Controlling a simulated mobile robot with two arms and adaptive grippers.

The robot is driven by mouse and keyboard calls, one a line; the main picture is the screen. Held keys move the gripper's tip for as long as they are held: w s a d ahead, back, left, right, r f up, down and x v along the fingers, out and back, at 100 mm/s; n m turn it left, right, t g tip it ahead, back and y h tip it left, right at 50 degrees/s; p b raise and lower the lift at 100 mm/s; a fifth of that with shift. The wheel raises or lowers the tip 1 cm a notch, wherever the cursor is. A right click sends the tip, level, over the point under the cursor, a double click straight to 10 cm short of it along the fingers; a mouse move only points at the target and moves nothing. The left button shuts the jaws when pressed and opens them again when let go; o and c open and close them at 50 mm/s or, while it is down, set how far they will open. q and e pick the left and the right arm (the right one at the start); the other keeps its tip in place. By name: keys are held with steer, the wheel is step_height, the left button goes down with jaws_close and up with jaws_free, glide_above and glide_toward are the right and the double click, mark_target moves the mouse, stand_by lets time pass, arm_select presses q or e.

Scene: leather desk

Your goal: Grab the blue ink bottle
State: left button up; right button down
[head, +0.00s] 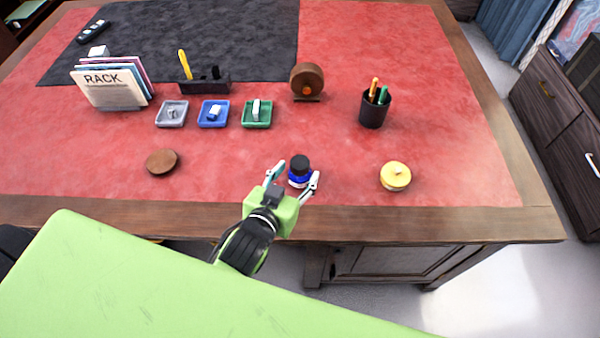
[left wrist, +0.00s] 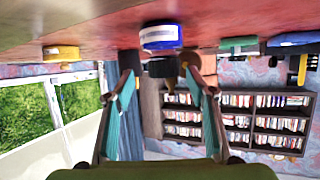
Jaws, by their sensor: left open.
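The blue ink bottle (head: 299,180) stands upright on the red leather near the desk's front edge, with a black cap on top. My left gripper (head: 294,177) is open, with one finger at the bottle's left and the other at its right in the head view. In the left wrist view, which is upside down, the bottle's blue body (left wrist: 160,38) and dark cap appear ahead of the open fingers (left wrist: 158,80), with the cap between the fingertips in the picture. I cannot tell whether either finger touches it. My right gripper is not in view.
A yellow lidded pot (head: 395,176) stands to the right and a round brown coaster (head: 162,161) lies to the left. A black pen cup (head: 375,108), a brown tape dispenser (head: 307,80) and small trays (head: 213,124) stand farther back. The leather around the bottle is clear.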

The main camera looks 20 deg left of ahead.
mark_target(297, 171)
arm_select(q)
steer(key=shift+a+f+p+x, duration=0.1)
steer(key=shift+a+p+x, duration=0.1)
steer(key=shift+x, duration=1.1)
steer(key=shift+a+f+p+x, duration=0.15)
steer(key=shift+p+x, duration=0.05)
steer(key=shift+x, duration=1.1)
steer(key=shift+s, duration=0.2)
steer(key=c, duration=1.4)
